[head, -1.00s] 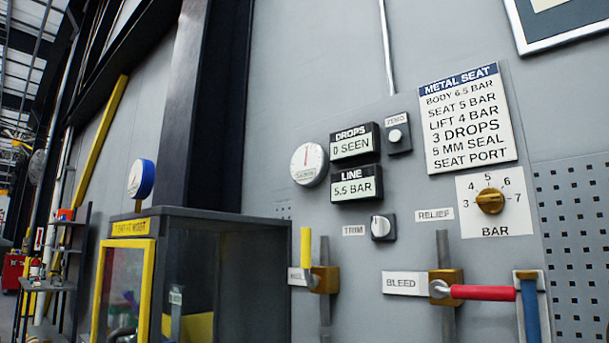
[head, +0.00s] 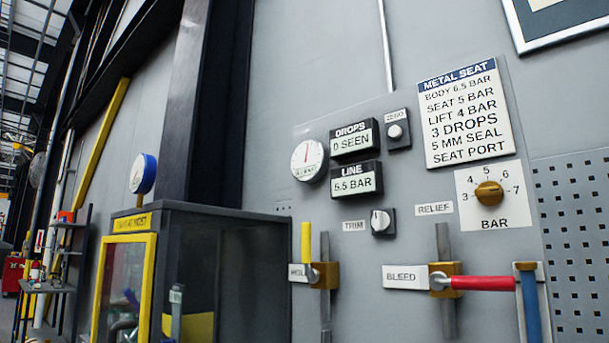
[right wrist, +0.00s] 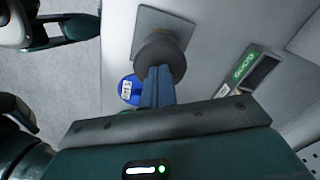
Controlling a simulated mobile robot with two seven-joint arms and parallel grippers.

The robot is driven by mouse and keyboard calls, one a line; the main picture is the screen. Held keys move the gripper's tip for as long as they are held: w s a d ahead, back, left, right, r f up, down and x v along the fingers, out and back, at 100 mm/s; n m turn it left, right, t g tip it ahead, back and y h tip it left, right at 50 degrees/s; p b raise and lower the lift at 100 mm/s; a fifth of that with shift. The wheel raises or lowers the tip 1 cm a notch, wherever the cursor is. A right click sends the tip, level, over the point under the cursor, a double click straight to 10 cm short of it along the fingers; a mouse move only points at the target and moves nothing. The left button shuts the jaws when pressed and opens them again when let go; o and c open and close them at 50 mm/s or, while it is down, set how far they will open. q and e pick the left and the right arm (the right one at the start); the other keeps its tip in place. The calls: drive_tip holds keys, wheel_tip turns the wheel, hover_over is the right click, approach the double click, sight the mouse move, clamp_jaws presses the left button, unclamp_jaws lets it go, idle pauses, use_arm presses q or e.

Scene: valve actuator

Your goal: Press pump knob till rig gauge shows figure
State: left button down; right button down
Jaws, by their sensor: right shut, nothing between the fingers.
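In the right wrist view my right gripper (right wrist: 157,72) is shut and empty. Its blue fingertips lie at a dark round knob (right wrist: 163,50) on a square grey plate; they seem to touch it, but how far it is pressed I cannot tell. In the head view a white dial gauge (head: 309,160) sits on the wall panel, its needle near upright. The LINE display (head: 356,181) beside it reads 5.5 BAR. A blue-rimmed gauge (head: 142,174) stands on the cabinet, turned too far for reading. The card (head: 467,115) lists BODY 6.5, SEAT 5 and LIFT 4 BAR. My left gripper is not seen.
The DROPS display (head: 353,140) reads 0 SEEN. The BAR selector (head: 489,194), TRIM knob (head: 381,222) and red BLEED lever (head: 482,283) are on the panel.

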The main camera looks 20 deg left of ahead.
drive_tip(key=shift+f+b, duration=0.85)
drive_tip(key=shift+f, duration=0.3)
drive_tip(key=shift+r+p, duration=1.95)
drive_tip(key=shift+r, duration=0.45)
drive_tip(key=shift+f, duration=0.3)
